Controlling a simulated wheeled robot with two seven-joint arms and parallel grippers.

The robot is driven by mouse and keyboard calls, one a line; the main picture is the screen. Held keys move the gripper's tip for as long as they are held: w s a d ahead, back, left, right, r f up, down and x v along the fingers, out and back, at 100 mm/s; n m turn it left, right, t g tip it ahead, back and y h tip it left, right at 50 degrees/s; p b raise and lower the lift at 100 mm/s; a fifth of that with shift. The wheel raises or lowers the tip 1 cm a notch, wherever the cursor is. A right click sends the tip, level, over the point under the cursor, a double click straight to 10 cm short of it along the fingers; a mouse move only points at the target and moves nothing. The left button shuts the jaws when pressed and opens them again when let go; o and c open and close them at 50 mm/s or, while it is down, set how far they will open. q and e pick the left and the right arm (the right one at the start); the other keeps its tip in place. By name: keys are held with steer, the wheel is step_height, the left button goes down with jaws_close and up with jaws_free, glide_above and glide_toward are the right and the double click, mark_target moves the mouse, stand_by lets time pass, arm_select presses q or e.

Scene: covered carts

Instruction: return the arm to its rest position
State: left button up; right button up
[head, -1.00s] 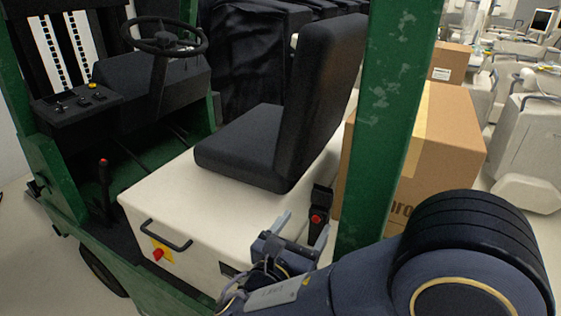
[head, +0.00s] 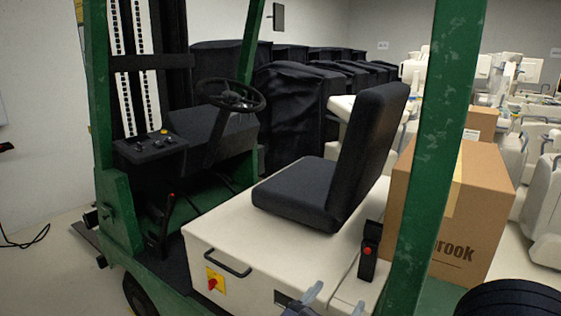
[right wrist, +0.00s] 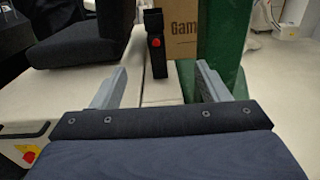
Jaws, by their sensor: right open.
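My right gripper (head: 335,297) is at the bottom edge of the head view, with only its fingertips and a bit of its body showing. In the right wrist view its two grey fingers (right wrist: 160,88) stand wide apart with nothing between them. Beyond them is a black post with a red button (right wrist: 155,44), on the white seat base of a green forklift; this post also shows in the head view (head: 369,251). The gripper is apart from it, on the near side. My left gripper is not in view.
The forklift has a black seat (head: 340,165), a steering wheel (head: 230,95) and a green pillar (head: 432,160) close to my right arm. A cardboard box (head: 450,205) stands behind the pillar. Black covered carts (head: 300,110) fill the back. Bare floor shows at the left.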

steer(key=s+d+f+m+g+y, duration=0.2)
steer(key=s+d+f+m+g, duration=0.35)
steer(key=d+m, duration=0.2)
steer(key=s+d+f+m+g+y, duration=0.2)
steer(key=s+d+f+m+g, duration=0.2)
steer(key=s+d+m+g, duration=0.4)
steer(key=s+a+r+m+t+y, duration=0.2)
steer(key=s+a+m+t+y, duration=0.2)
steer(key=m+y, duration=0.6)
steer(key=s+m, duration=0.1)
steer(key=m, duration=0.4)
steer(key=shift+a+r+t, duration=0.15)
steer(key=shift+t, duration=0.2)
steer(key=shift+s, duration=0.1)
